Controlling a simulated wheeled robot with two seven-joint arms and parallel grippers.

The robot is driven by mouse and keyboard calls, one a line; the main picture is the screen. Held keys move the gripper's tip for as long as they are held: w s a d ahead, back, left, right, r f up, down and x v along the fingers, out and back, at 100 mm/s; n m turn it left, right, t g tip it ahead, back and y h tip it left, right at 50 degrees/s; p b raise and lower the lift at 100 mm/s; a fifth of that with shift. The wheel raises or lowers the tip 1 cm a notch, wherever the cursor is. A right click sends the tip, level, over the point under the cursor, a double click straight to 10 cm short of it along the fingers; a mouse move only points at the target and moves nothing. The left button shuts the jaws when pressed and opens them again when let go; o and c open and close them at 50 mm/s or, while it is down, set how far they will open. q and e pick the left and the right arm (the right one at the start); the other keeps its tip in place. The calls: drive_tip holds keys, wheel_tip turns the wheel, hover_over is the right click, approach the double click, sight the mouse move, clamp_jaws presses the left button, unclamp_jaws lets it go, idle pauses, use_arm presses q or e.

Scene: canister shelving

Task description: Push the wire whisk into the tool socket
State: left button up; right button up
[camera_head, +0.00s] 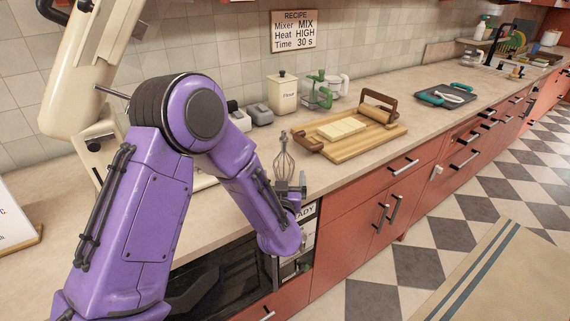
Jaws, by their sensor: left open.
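My left gripper (291,187) is open at the whisk's lower end. The fingers overlap that end in the picture, and I cannot tell whether they touch it. A cream stand mixer (75,75) stands at the upper left with its head tilted up. A thin dark shaft (112,93) sticks out from the head, and it may be the tool socket. My purple left arm hides part of the mixer. My right gripper is not in view.
A wooden board (350,140) with pale slabs and a rolling pin (378,112) lies right of the whisk. A flour canister (282,93) and a green-handled item (318,92) stand behind. A dark tray (445,95) lies farther right. The counter between board and tray is clear.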

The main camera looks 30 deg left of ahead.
sight(283, 174)
use_arm(q)
drive_tip(key=p+x, duration=0.1)
drive_tip(key=x, duration=0.3)
drive_tip(key=shift+f, duration=0.1)
drive_tip(key=c, duration=1.2)
